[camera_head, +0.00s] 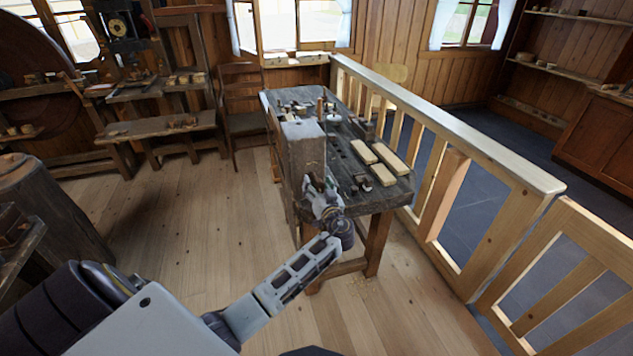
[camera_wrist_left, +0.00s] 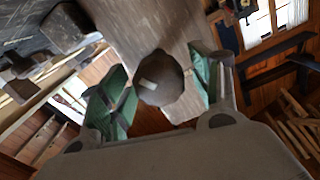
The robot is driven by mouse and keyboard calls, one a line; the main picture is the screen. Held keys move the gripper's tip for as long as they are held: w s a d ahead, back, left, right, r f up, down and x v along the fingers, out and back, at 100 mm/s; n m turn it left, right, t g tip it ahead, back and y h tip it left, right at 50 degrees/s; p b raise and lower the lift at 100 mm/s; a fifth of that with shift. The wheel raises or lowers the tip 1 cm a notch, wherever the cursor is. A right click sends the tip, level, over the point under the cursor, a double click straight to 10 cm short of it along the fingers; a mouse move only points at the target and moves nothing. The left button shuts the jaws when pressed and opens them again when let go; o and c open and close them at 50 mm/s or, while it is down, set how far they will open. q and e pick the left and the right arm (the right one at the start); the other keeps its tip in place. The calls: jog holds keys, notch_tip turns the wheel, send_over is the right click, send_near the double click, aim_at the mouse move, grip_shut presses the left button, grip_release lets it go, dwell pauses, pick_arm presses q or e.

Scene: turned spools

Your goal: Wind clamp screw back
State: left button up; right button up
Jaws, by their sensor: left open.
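A wooden bench clamp with an upright block-shaped jaw (camera_head: 304,148) stands at the near left end of the workbench. My left gripper (camera_head: 318,187) is at the front face of this jaw. In the left wrist view, the dark rounded end of the clamp screw (camera_wrist_left: 160,80) sits between my two green-padded fingers, with the jaw's wood (camera_wrist_left: 145,28) behind it. The fingers are spread, with a visible gap on each side of the screw end. In the head view my gripper hides most of the screw. My right gripper is not in view.
The workbench (camera_head: 398,192) holds several pale wooden blocks (camera_head: 390,157) and small tools. A wooden railing (camera_head: 450,135) runs along its right side. A chair (camera_head: 243,105) and shelves stand behind on the left. The floor (camera_head: 180,220) left of the bench is clear.

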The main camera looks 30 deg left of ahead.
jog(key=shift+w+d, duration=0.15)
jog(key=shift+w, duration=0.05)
pick_arm(q)
jog(key=shift+c, duration=0.8)
jog(key=c, duration=0.7)
jog(key=shift+c, duration=0.9)
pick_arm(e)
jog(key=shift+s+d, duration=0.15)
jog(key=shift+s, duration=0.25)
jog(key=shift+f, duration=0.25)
